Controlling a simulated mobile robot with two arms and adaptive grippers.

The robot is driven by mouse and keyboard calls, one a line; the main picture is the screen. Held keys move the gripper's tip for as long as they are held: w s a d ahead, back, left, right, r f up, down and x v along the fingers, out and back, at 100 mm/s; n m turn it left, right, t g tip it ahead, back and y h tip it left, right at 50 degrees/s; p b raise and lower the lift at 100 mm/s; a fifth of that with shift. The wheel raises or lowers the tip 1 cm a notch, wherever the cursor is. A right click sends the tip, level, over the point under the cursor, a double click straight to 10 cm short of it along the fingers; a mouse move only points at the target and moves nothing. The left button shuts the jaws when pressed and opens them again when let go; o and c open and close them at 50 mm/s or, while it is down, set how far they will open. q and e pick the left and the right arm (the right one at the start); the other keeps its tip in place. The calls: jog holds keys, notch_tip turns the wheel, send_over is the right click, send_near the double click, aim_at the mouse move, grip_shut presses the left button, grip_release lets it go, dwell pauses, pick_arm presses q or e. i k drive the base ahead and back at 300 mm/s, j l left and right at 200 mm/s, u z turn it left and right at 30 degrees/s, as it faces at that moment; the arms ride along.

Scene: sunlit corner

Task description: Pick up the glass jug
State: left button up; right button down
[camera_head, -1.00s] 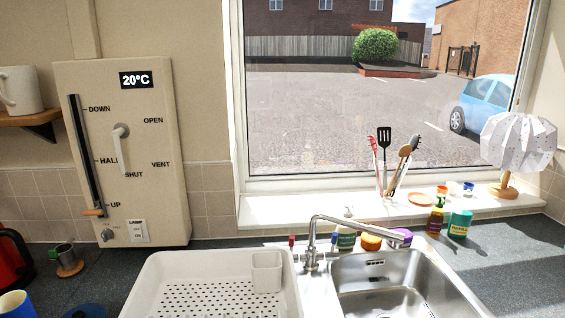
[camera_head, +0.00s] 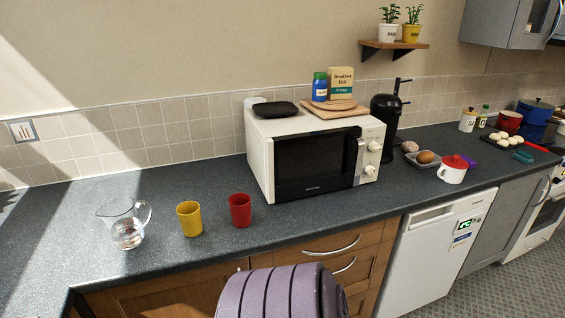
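The clear glass jug (camera_head: 122,222) stands upright on the dark counter at the left, with its handle toward the right. Some clear liquid seems to be in its lower part. A yellow cup (camera_head: 189,219) and a red cup (camera_head: 240,210) stand to its right, apart from it. Neither of my grippers is in view.
A white microwave (camera_head: 259,160) stands on the dark counter (camera_head: 60,210), right of the cups. A black machine (camera_head: 384,125) and a red-lidded white pot (camera_head: 453,170) are farther right. A purple ribbed object (camera_head: 282,293) rises at the bottom front. The counter left of the jug is clear.

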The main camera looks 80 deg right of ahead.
aim_at(121, 217)
jog(key=z, duration=2.35)
